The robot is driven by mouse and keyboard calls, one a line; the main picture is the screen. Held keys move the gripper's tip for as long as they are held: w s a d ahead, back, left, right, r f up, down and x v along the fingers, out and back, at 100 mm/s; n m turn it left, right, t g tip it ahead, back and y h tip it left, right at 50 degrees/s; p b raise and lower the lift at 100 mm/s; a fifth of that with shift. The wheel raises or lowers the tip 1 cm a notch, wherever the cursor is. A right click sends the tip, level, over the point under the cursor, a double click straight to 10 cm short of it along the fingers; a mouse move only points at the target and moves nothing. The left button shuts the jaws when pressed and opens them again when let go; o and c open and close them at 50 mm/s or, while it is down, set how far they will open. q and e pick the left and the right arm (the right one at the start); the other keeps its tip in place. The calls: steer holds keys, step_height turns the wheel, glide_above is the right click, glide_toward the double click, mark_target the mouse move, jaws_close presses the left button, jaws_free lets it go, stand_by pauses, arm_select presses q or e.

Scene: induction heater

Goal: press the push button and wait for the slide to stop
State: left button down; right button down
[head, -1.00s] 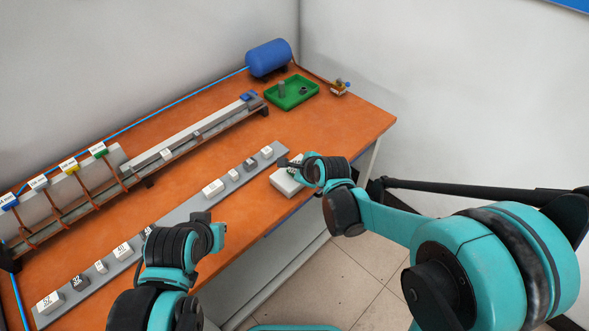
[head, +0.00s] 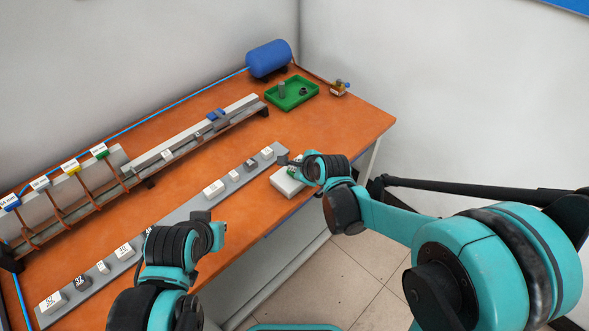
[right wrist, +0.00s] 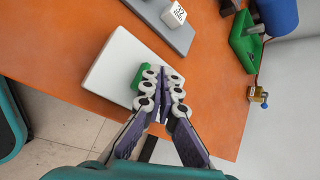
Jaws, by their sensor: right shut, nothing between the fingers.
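The push button is a green cap (right wrist: 138,78) on a white box (right wrist: 112,62). In the head view the box (head: 285,185) sits near the table's front edge, partly behind my right gripper. My right gripper (head: 287,161) is shut and empty, its fingertips (right wrist: 162,78) at the green cap and covering part of it. I cannot tell whether the cap is pressed down. The slide, with a blue top (head: 217,115), is on the long grey rail (head: 240,105), short of its right end. My left gripper (head: 203,216) hangs near the front edge; its fingers are unclear.
A grey strip (head: 200,205) with several white and dark blocks lies along the table (head: 345,120). A green tray (head: 305,98) with small parts and a blue tank (head: 268,57) stand at the back. Labelled posts (head: 99,152) line the rail's left part.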

steer(key=shift+r+p, duration=2.45)
steer(key=shift+r, duration=0.6)
steer(key=s+d+r+n+h, duration=0.2)
steer(key=s+d+n, duration=0.7)
steer(key=s+n, duration=0.1)
steer(key=s+d+r+n+g+h, duration=0.1)
steer(key=s+d+n+h, duration=0.1)
steer(key=s+d+n, duration=0.7)
steer(key=s+n, duration=0.2)
steer(key=s, duration=0.2)
steer(key=shift+r+n, duration=0.3)
steer(key=shift+r, duration=0.1)
steer(key=shift+a, duration=0.1)
